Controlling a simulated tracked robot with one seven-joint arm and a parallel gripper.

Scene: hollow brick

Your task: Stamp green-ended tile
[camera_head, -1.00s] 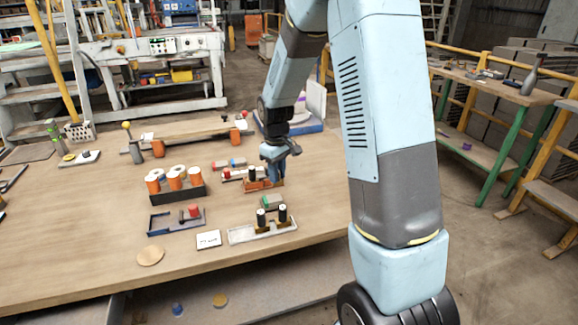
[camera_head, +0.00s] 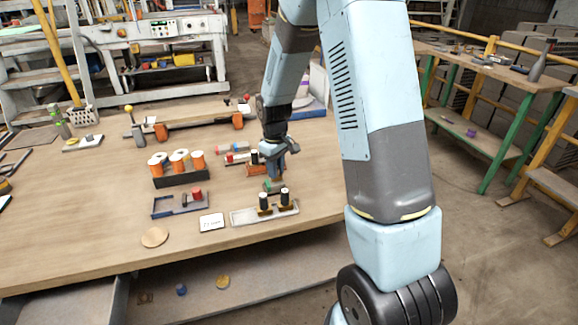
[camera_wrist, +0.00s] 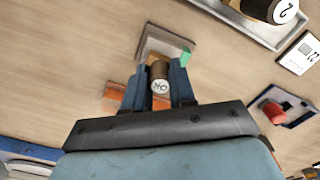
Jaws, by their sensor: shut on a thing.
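My gripper (camera_head: 272,177) is shut on a dark stamp (camera_wrist: 159,84), whose round white top mark faces the wrist camera. The green-ended tile (camera_wrist: 165,44) is a pale grey piece with a green strip at one end. It lies just beyond the held stamp in the wrist view, and the stamp overlaps its near edge there. In the head view its green end (camera_head: 274,187) shows just below my gripper. The stamp's lower face is hidden, so I cannot tell whether it touches the tile.
A pale tray (camera_head: 240,218) with two black-topped stamps stands in front. An orange holder (camera_head: 253,171) with a black-topped piece is close by my gripper. Front left table is mostly clear.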

